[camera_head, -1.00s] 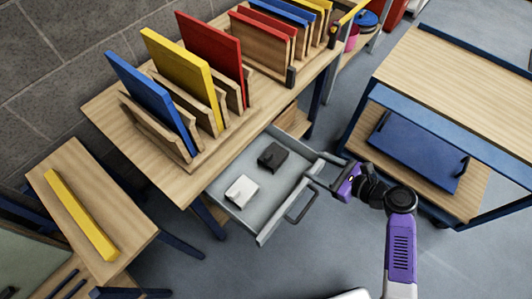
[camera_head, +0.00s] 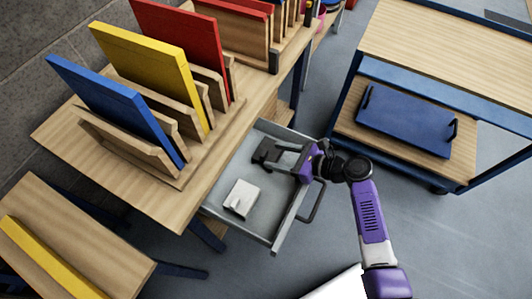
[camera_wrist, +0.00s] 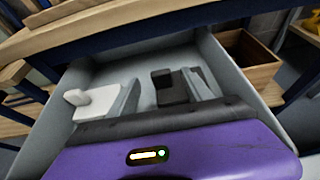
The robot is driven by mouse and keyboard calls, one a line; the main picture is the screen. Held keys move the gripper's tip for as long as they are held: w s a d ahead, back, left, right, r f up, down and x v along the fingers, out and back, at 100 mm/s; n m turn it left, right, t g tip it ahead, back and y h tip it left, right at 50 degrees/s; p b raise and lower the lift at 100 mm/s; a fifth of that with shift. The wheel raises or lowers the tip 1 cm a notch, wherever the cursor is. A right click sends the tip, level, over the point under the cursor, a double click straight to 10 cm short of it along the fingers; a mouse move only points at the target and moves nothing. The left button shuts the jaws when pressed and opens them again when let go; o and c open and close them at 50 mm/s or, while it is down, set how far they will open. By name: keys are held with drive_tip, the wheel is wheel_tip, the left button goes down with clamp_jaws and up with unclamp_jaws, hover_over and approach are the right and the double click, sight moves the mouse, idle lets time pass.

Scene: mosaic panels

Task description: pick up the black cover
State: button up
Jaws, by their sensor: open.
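The black cover (camera_head: 266,150) lies in the open grey drawer (camera_head: 266,235), towards its far end; it also shows in the wrist view (camera_wrist: 170,88). It is a small dark block with a raised part. My gripper (camera_head: 282,158) reaches in over the drawer's front and is open, its fingers close to the black cover. In the wrist view the fingers (camera_wrist: 165,100) point towards the cover, the right one beside it. I cannot tell whether they touch it. In the head view the fingers hide part of it.
A white cover (camera_head: 241,199) lies in the same drawer, nearer the front left. The table (camera_head: 190,205) above holds wooden racks with blue, yellow and red panels. A cart with a blue tray (camera_head: 405,120) stands at the right. Open floor lies in front of the drawer.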

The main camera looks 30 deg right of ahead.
sight(257, 155)
drive_tip(key=b+x, duration=0.1)
drive_tip(key=x, duration=0.7)
drive_tip(key=shift+a, duration=0.1)
drive_tip(key=shift+c, duration=0.5)
clamp_jaws()
